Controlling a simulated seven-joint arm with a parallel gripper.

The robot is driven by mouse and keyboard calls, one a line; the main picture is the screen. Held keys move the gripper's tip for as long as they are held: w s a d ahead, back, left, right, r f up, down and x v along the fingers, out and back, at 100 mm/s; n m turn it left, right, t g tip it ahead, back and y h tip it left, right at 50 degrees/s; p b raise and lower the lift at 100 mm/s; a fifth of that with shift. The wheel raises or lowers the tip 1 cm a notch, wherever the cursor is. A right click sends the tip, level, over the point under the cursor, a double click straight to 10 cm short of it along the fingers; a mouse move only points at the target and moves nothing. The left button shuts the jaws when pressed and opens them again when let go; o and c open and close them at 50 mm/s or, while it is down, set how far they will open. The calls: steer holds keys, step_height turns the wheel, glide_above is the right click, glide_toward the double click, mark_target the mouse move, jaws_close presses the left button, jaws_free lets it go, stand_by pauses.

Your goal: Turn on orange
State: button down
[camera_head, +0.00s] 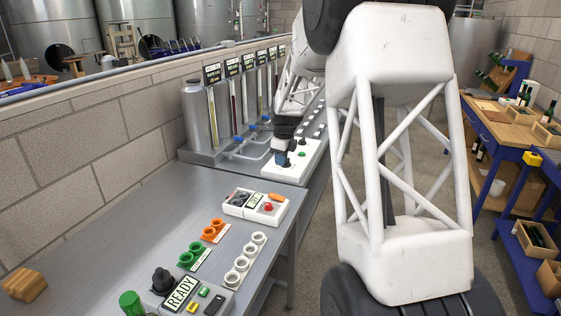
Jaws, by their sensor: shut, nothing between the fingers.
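My gripper (282,159) points down at the white control panel (307,160) at the end of the filling line, and its fingers are shut and empty. I cannot tell whether the tips touch the panel. A small green button (301,154) shows just right of my gripper. The part of the panel under the gripper is hidden. An orange part (277,197) sits on a white box (262,214) on the nearer table, beside a red button (268,206). A pair of orange rings (214,229) lies on that table too.
Steel dispensers with level tubes and small displays (232,66) stand along the wall. The grey table (120,225) carries green rings (192,255), white rings (250,255), a READY sign (180,294) and a wooden block (24,284). My white arm blocks the middle right.

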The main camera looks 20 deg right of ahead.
mark_target(271, 195)
steer(key=shift+w+a, duration=0.1)
steer(key=shift+w+a, duration=0.25)
steer(key=shift+a, duration=0.1)
steer(key=shift+f, duration=0.15)
stand_by(0.4)
steer(key=f, duration=0.4)
steer(key=w+a+f, duration=0.1)
steer(key=f, duration=0.8)
steer(key=shift+w+a+f, duration=0.3)
steer(key=shift+f, duration=0.05)
